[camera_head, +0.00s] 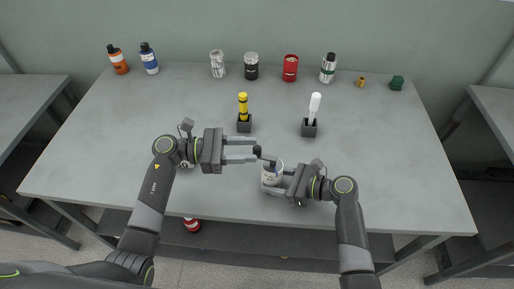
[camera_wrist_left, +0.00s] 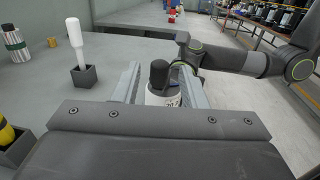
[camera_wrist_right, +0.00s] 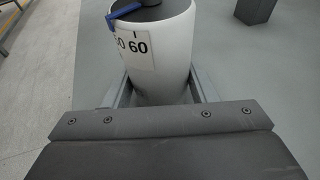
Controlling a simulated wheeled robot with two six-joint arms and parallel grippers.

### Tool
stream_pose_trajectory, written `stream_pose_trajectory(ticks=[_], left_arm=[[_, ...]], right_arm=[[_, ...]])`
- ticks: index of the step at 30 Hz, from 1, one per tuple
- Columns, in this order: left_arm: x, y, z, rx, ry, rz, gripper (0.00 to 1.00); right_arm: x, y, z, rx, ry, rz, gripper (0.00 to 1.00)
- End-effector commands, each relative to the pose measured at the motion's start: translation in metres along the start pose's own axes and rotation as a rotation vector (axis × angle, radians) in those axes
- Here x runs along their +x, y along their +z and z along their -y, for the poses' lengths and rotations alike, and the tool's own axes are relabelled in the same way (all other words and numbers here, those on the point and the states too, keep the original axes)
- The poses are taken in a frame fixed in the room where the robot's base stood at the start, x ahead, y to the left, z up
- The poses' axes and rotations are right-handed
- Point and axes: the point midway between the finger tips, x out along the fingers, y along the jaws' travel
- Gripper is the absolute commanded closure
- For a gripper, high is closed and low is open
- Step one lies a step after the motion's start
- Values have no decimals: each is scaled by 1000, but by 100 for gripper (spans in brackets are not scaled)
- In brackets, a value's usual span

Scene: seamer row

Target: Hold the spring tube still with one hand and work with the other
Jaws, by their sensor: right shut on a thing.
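The spring tube (camera_head: 272,174) is a white upright cylinder with a number label, a blue piece (camera_wrist_right: 124,11) at its rim and a dark knob (camera_wrist_left: 159,73) above its top. My right gripper (camera_head: 277,179) is shut around the tube's body from the right. The tube's lower end is hidden in the right wrist view. My left gripper (camera_head: 257,150) is open, its fingers apart, with its tips close to the knob. In the left wrist view the knob shows between the fingers; I cannot tell whether they touch it.
A yellow-handled tool (camera_head: 243,104) and a white-handled tool (camera_head: 314,104) stand in dark block holders behind the grippers. Bottles and cans line the back of the grey table, including a red can (camera_head: 290,68), with a brass piece (camera_head: 360,82) and a green piece (camera_head: 397,83). The table's left side is clear.

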Motion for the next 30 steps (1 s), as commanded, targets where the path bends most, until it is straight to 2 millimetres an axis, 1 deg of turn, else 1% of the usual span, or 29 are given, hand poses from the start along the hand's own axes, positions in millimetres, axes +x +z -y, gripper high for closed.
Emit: stream_pose_trajectory(ticks=[1, 6, 10, 17, 20, 26, 27, 30], left_arm=[[9, 1, 0, -1, -1, 4, 61], [25, 0, 0, -2, 0, 1, 61], [30, 0, 0, -2, 0, 0, 61], [31, 0, 0, -2, 1, 0, 61], [30, 0, 0, -2, 1, 0, 72], [30, 0, 0, -2, 1, 0, 98], [30, 0, 0, -2, 1, 0, 100], [30, 0, 0, -2, 3, 0, 100]], right_arm=[[0, -1, 0, 0, 0, -1, 61], [0, -1, 0, 0, 0, -1, 61], [0, -1, 0, 0, 0, -2, 61], [0, -1, 0, 0, 0, -1, 61], [0, -1, 0, 0, 0, -1, 61], [0, -1, 0, 0, 0, -1, 61], [0, -1, 0, 0, 0, -1, 61], [0, -1, 0, 0, 0, -1, 61]])
